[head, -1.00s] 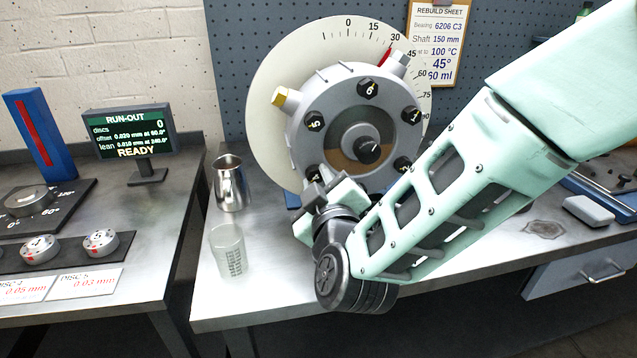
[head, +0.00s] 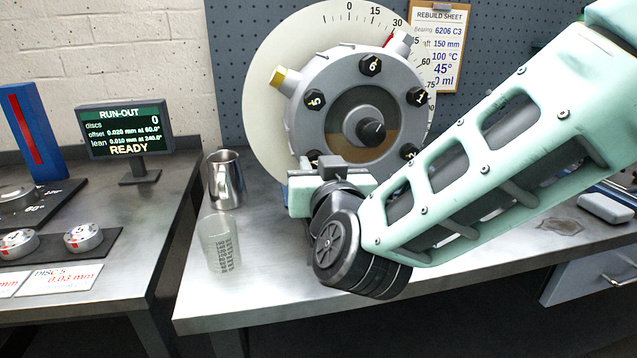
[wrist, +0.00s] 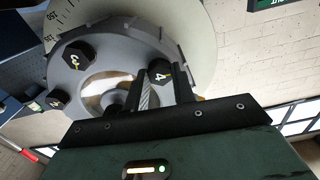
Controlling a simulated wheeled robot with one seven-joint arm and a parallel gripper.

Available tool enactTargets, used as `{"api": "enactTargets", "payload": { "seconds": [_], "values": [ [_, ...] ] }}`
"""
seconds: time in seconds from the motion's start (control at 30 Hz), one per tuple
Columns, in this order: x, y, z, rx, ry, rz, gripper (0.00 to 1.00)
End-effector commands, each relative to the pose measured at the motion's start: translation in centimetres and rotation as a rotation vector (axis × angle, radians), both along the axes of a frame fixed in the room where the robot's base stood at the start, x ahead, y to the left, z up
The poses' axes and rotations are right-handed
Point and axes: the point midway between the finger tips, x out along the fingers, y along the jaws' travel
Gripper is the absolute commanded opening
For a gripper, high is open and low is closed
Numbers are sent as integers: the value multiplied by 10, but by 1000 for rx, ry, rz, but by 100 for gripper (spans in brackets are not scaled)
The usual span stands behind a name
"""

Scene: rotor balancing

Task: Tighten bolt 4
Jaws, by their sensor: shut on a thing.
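The grey rotor (head: 347,84) stands on the bench with numbered black bolts around its face. Bolt 4 (head: 313,157) is at the lower left of the face, partly hidden by my gripper (head: 328,168). In the wrist view, bolt 4 (wrist: 160,72) shows its number between the tips of my gripper (wrist: 159,80). The fingers are shut on the bolt head. Bolt 3 (wrist: 78,56) and bolt 2 (wrist: 57,99) also show in the wrist view. In the head view, bolt 3 is hidden behind my gripper.
A steel jug (head: 225,180) and a clear measuring cup (head: 220,243) stand left of my gripper. The run-out display (head: 126,131) reads READY on the left bench. A rebuild sheet (head: 436,45) hangs behind the rotor. The front bench edge is clear.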

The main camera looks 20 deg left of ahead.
Motion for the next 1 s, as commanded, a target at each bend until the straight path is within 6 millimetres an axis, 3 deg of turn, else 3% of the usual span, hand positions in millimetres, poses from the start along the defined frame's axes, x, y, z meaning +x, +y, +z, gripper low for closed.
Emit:
{"api": "enactTargets", "payload": {
  "seconds": [1.0],
  "values": [
    [-1,1,-4,826,504,1,3]
  ]
}}
